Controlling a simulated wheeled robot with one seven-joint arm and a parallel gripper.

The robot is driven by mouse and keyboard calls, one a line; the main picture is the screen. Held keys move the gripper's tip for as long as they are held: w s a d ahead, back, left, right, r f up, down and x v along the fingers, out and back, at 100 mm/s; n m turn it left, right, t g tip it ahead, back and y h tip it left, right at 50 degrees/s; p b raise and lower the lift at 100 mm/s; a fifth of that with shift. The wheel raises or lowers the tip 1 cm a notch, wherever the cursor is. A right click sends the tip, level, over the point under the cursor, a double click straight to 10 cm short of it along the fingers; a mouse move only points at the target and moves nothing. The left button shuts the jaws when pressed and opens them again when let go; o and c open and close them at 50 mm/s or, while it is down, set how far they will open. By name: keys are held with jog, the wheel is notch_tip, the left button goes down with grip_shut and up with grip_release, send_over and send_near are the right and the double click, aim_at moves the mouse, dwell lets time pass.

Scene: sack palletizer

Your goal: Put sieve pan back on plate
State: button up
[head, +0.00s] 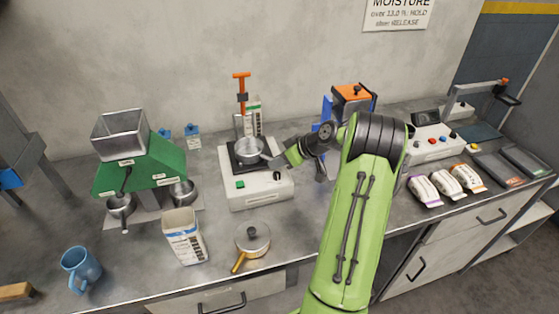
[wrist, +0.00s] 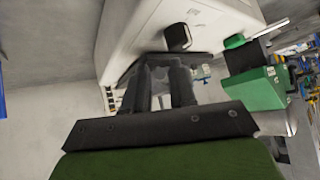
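A small grey metal pan (head: 250,148), which looks like the sieve pan, is at the dark plate (head: 238,165) on top of a white machine (head: 258,190). I cannot tell if it rests flat or is slightly raised. Its handle points right toward my gripper (head: 282,158), which is low beside the machine's right edge. In the wrist view my two dark fingers (wrist: 162,88) point at the white machine (wrist: 160,22) with a gap between them. The pan is not clearly seen there, so whether the fingers hold the handle is hidden.
A lidded pan with a golden handle (head: 252,240) and a white carton (head: 185,238) stand in front. A green divider (head: 150,165) with two metal pans is left, and a blue mug (head: 80,266) front left. An orange-topped device (head: 352,98) and several small bags stand right.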

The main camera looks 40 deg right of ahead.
jog(key=shift+o, duration=1)
jog(key=p+v, duration=0.2)
jog(key=v, duration=1)
jog(key=a+r+g+h, duration=0.15)
jog(key=a+r, duration=0.25)
jog(key=a, duration=0.8)
jog(key=a+r+g, duration=0.2)
jog(key=a+r, duration=0.2)
jog(key=a, duration=0.8)
jog(key=s+a+m+h, duration=0.1)
jog(key=s+a, duration=0.3)
jog(key=s, duration=0.4)
jog(key=s+a+f+m, duration=0.1)
jog(key=s+a, duration=0.3)
jog(key=s, duration=0.4)
jog(key=shift+s+h, duration=0.35)
